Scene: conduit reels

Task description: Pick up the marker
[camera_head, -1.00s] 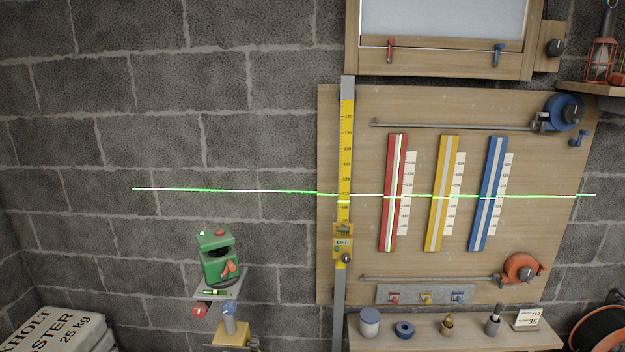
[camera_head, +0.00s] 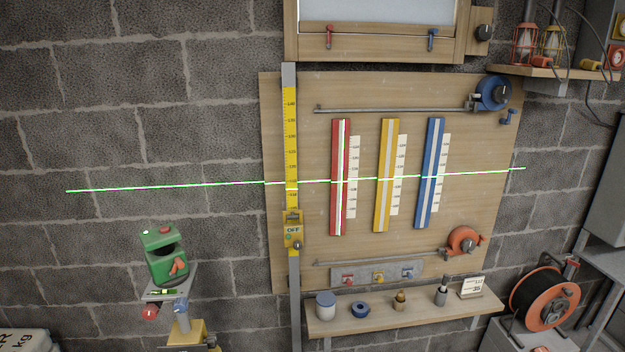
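I cannot tell for sure which thing is the marker. A small grey and dark upright piece (camera_head: 442,292) with a narrow top stands near the right of the low wooden shelf. A small red piece (camera_head: 330,36) and a small blue piece (camera_head: 432,39) sit on the lower frame of the pale panel at the top; they are too small to identify. Neither of my grippers is in view.
The wooden shelf (camera_head: 400,324) also bears a lidded jar (camera_head: 326,306), a blue ring (camera_head: 360,310), a small brass piece (camera_head: 400,300) and a card (camera_head: 472,287). A green laser device (camera_head: 165,262) stands left. An orange cable reel (camera_head: 545,297) is at right.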

